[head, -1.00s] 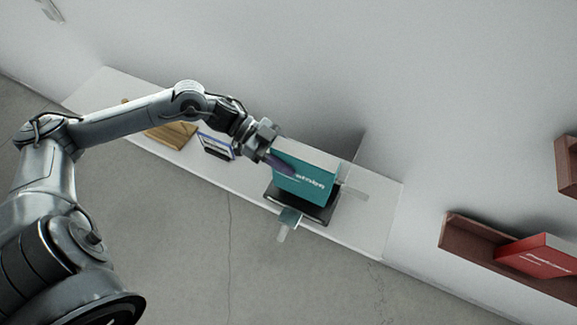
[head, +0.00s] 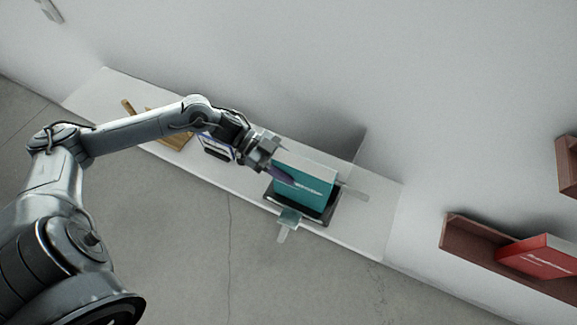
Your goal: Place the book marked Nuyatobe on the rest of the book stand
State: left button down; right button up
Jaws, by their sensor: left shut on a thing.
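A teal book (head: 304,188) with white lettering stands in the middle of the head view; the lettering is too small to read. My left gripper (head: 281,175) is shut on the book's left side, with a dark finger across its front cover. The book is over or on a dark stand (head: 322,215) on the white shelf; I cannot tell whether its bottom edge touches the rest. Clear pieces stick out at the stand's front and right. My right gripper is not in view.
The stand is on a long white table (head: 362,232) against the wall. A wooden object (head: 177,138) and a blue-edged item (head: 213,149) are to its left. A brown wall shelf (head: 463,240) with a red book (head: 540,259) is at right.

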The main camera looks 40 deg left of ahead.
pick_arm(q)
jog(key=c, duration=0.5)
grip_release()
jog(key=shift+r, duration=0.1)
jog(key=v, duration=0.4)
jog(key=shift+s+a+p, duration=0.1)
jog(key=shift+a+p, duration=0.15)
jog(key=shift+p, duration=0.05)
jog(key=p, duration=0.4)
send_near(273, 159)
jog(key=f, duration=0.1)
jog(key=w+f, duration=0.2)
jog(key=f, duration=0.1)
jog(key=shift+w+d, duration=0.15)
jog(key=shift+d, duration=0.2)
